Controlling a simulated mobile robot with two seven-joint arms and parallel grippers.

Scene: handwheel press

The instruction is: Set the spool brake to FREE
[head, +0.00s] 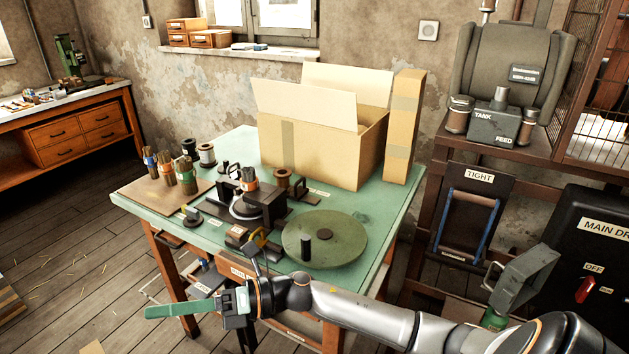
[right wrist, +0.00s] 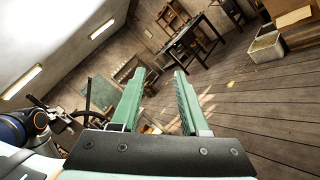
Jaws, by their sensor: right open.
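A copper-coloured spool (head: 283,179) sits in a small dark holder on the green table, in front of the cardboard box. I cannot make out which part is the spool brake, and no FREE mark is readable. My right gripper (head: 152,312) reaches in from the right, low in front of the table's front edge, and points left. It is apart from the things on the table. In the right wrist view its two green fingers (right wrist: 160,72) stand apart with nothing between them. My left gripper is in neither view.
The green table (head: 385,216) holds a dark fixture (head: 262,203), a round green disc with a black knob (head: 326,237), bundles of rods on a board (head: 145,196) and an open cardboard box (head: 335,150). A tall carton (head: 403,125) stands beside it. Machinery crowds the right.

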